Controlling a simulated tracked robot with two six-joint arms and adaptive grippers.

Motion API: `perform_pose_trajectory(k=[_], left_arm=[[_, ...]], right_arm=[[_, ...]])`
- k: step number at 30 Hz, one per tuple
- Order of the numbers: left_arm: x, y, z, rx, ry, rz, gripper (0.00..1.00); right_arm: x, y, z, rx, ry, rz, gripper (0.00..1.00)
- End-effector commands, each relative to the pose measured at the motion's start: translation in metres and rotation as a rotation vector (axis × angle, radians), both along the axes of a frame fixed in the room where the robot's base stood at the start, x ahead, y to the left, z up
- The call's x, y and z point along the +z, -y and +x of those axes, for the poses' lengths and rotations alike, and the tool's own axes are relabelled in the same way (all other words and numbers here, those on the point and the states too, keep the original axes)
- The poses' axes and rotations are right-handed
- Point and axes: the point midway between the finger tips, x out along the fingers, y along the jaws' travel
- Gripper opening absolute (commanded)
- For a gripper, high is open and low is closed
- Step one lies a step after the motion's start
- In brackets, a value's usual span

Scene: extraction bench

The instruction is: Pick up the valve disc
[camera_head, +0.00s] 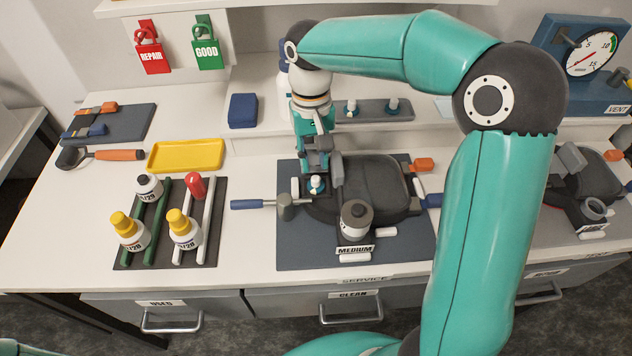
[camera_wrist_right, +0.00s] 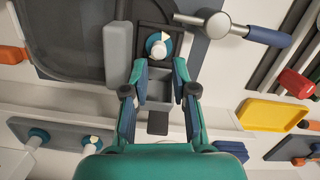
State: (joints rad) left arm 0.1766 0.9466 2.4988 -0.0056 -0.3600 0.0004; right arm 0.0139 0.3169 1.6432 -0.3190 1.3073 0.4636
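The valve disc (camera_head: 316,184) is a small teal and white piece with a pale knob. It sits in a dark square seat at the left of the dark grey mask on the centre mat. In the right wrist view the disc (camera_wrist_right: 158,46) lies just beyond the fingertips. My right gripper (camera_head: 318,166) points down over it from behind. In the wrist view the right gripper (camera_wrist_right: 160,66) is open, with a gap between its fingers; I cannot tell whether they touch the disc. My left gripper is out of view.
A hammer (camera_head: 284,206) lies close left of the seat. Two similar knobbed discs (camera_head: 351,107) sit on a grey tray (camera_head: 372,111) behind. A bottle rack (camera_head: 208,250) and yellow tray (camera_head: 186,156) are left.

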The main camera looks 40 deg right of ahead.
Motion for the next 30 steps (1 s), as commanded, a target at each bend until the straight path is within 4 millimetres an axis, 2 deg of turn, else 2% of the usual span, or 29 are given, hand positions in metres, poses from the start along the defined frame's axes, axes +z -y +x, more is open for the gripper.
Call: perform_pose_trajectory(k=[9, 12, 19, 23, 30], left_arm=[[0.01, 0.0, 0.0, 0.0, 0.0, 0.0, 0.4], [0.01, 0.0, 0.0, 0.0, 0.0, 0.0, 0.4], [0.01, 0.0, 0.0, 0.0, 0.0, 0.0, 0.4], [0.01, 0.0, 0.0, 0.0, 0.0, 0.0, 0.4], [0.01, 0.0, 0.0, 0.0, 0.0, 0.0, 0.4]], right_arm=[[-0.041, 0.0, -0.006, -0.001, -0.005, 0.0, 0.27], [-0.047, 0.0, -0.006, -0.001, -0.003, 0.0, 0.27], [-0.049, 0.0, -0.006, -0.001, -0.001, 0.0, 0.27], [-0.048, 0.0, -0.006, -0.001, -0.002, 0.001, 0.06], [-0.048, 0.0, -0.006, -0.001, -0.001, 0.0, 0.05]])
